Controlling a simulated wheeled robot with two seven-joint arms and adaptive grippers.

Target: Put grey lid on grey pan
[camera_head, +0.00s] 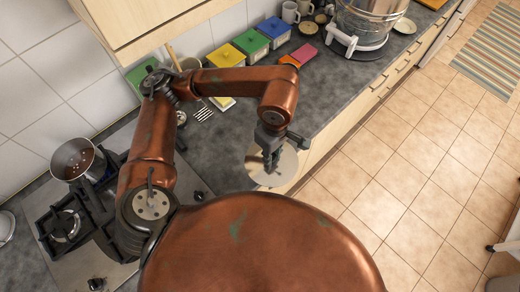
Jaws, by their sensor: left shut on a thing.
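The grey pan (74,160) sits at the far left on the black stove grate, and its open top and dark inside show. My left gripper (271,164) is shut on the grey lid (289,169), a pale round disc. The gripper fingers cover the lid's middle. The lid hangs near the counter's front edge, well to the right of the pan and apart from it. My right gripper is not in view.
The black stove (58,226) is at the left, partly behind my arm. Boxes with blue (273,28), yellow and green lids line the wall. A large steel pot (368,20) stands at the back right. The counter (225,148) between is mostly clear.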

